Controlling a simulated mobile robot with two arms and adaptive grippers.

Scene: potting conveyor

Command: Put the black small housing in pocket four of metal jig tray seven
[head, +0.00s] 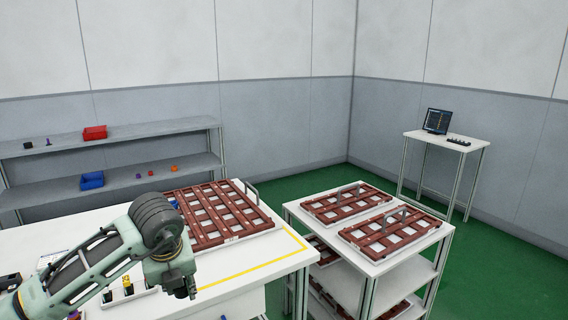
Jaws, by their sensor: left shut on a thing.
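My left gripper (182,287) hangs over the front part of the white table, pointing down. It is shut on a small dark thing that I cannot tell apart from the dark fingers. I cannot identify the black small housing for sure. A red-brown jig tray (262,228) with a grid of pale pockets lies on the table behind and to the right of the gripper. Two similar trays, one at the back (318,219) and one in front (436,227), lie on the cart. No tray or pocket number is readable. My right gripper is out of view.
The white cart (372,268) stands right of the table (292,264), with more trays on its lower shelves. Small trays with black and yellow parts (127,283) lie beside my left arm. A shelf (140,131) holds a red bin (95,132) and blue bin (92,180).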

